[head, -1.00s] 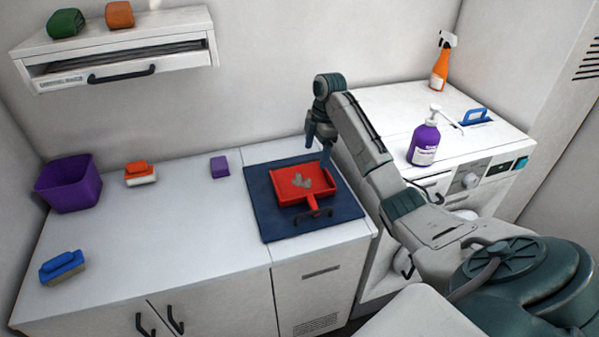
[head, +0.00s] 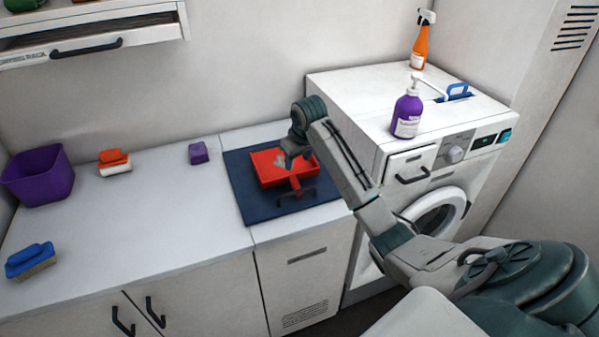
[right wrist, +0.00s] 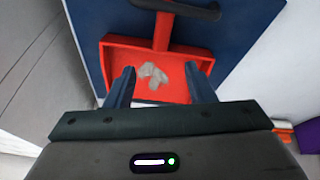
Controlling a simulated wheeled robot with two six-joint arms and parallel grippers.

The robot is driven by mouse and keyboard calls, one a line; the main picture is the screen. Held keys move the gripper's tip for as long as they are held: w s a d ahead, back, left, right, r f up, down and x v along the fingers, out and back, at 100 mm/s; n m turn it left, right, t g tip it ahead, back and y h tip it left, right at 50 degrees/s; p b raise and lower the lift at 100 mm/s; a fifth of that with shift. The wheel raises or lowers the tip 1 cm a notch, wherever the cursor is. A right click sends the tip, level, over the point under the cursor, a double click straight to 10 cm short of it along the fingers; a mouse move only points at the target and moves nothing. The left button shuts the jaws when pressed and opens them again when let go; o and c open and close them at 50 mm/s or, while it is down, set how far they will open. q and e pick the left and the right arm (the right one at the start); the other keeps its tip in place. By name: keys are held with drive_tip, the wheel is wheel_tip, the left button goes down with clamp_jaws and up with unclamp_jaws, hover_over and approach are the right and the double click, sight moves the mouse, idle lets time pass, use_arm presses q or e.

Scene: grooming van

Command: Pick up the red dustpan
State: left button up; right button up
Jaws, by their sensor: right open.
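The red dustpan (head: 266,170) lies on the dark blue mat (head: 252,208) on the counter, its handle toward the front edge. Grey debris lies in its pan. My right gripper (head: 293,160) is over the dustpan in the head view and hides part of the pan. In the right wrist view the two fingers of the gripper (right wrist: 160,85) are open and apart, with the red pan (right wrist: 180,55) beyond them and nothing between them. The dustpan's handle (right wrist: 163,30) points away at the top of that view. My left gripper is not in view.
A purple bin (head: 38,178), an orange brush (head: 114,162), a blue brush (head: 30,262) and a purple block (head: 198,152) stand on the counter's left. A purple pump bottle (head: 407,115) and orange spray bottle (head: 420,45) stand on the washer.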

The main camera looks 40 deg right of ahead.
sight(294, 178)
drive_tip(key=m, duration=0.1)
drive_tip(key=f+m, duration=0.1)
drive_tip(key=shift+s+a+f+m, duration=0.2)
drive_tip(key=shift+s+f+m, duration=0.05)
drive_tip(key=shift+s+m, duration=0.15)
drive_tip(key=p+x, duration=0.1)
drive_tip(key=x, duration=0.4)
drive_tip(key=shift+w+d, duration=0.1)
drive_tip(key=shift+w, duration=0.1)
drive_tip(key=p+x, duration=0.2)
drive_tip(key=x, duration=0.2)
drive_tip(key=shift+w+f+p, duration=0.25)
drive_tip(key=shift+p, duration=0.15)
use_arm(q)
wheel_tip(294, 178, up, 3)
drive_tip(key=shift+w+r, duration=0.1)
use_arm(e)
drive_tip(key=shift+w+f+t, duration=0.15)
drive_tip(key=shift+f+t, duration=0.15)
drive_tip(key=shift+f, duration=0.1)
drive_tip(key=shift+d+r, duration=0.1)
clamp_jaws()
